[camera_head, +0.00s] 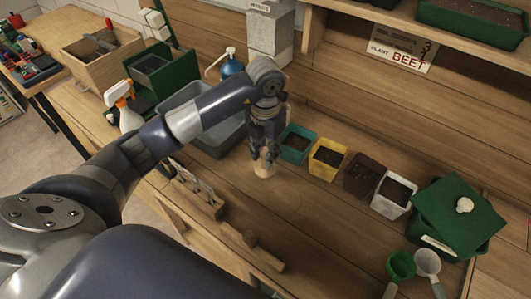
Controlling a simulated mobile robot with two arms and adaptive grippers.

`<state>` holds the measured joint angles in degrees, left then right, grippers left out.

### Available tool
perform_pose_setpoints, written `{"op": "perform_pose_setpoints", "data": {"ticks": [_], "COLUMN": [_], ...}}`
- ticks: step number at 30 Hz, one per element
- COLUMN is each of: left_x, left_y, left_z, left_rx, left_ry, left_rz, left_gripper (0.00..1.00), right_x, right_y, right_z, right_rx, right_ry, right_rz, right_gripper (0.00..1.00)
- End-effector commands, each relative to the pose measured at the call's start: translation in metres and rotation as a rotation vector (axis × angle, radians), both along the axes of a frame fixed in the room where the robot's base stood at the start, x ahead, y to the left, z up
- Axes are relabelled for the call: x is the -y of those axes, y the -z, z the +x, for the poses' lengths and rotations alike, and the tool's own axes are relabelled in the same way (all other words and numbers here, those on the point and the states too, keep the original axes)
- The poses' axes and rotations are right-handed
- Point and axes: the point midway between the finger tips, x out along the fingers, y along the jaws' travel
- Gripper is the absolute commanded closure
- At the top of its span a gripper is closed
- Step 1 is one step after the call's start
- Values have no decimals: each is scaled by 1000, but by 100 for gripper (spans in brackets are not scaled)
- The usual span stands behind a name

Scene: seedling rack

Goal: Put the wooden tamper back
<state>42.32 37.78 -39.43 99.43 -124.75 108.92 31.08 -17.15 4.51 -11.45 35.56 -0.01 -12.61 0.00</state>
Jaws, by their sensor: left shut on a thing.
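My left gripper (265,150) points down over the bench, to the left of the row of pots. It is shut on a pale wooden piece, which looks like the wooden tamper (264,168). The tamper's lower end shows below the fingers; its upper part is hidden by them. It is close to the bench top, and I cannot tell whether it touches. A wooden piece with a short upright peg (262,256) lies near the bench's front edge. My right gripper is not in view.
Teal (296,145), yellow (327,158), brown (361,177) and white (393,196) pots stand right of the gripper. A green lidded box (460,217) and scoops (401,266) are farther right. A grey tub (223,137) is behind the arm; a wooden label rack (197,194) is in front.

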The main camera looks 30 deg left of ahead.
Motion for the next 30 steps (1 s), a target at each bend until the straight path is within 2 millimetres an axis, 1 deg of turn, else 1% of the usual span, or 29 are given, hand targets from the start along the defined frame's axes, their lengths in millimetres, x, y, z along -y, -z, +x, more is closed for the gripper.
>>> {"op": "perform_pose_setpoints", "data": {"ticks": [3,7,13,15,21,25,26,27,28,30], "left_x": [-4,-5,-5,-5,-5,-5,-5,-5,-5,-5], "left_y": [0,5,31,36,37,41,40,39,39,39], "left_z": [8,10,9,9,10,10,10,10,10,10], "left_rx": [0,-2,-4,0,1,1,1,1,1,1], "left_ry": [0,2,1,1,2,2,1,1,1,1], "left_rz": [-1,-1,0,-1,0,0,0,0,0,0], "left_gripper": [94,94,94,94,94,94,68,59,54,54], "right_x": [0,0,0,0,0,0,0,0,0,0], "right_y": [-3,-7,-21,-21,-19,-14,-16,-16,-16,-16], "right_z": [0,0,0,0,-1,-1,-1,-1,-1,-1], "right_rx": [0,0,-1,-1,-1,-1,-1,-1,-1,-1], "right_ry": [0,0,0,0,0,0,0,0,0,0], "right_rz": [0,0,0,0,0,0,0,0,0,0], "right_gripper": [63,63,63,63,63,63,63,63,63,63]}}
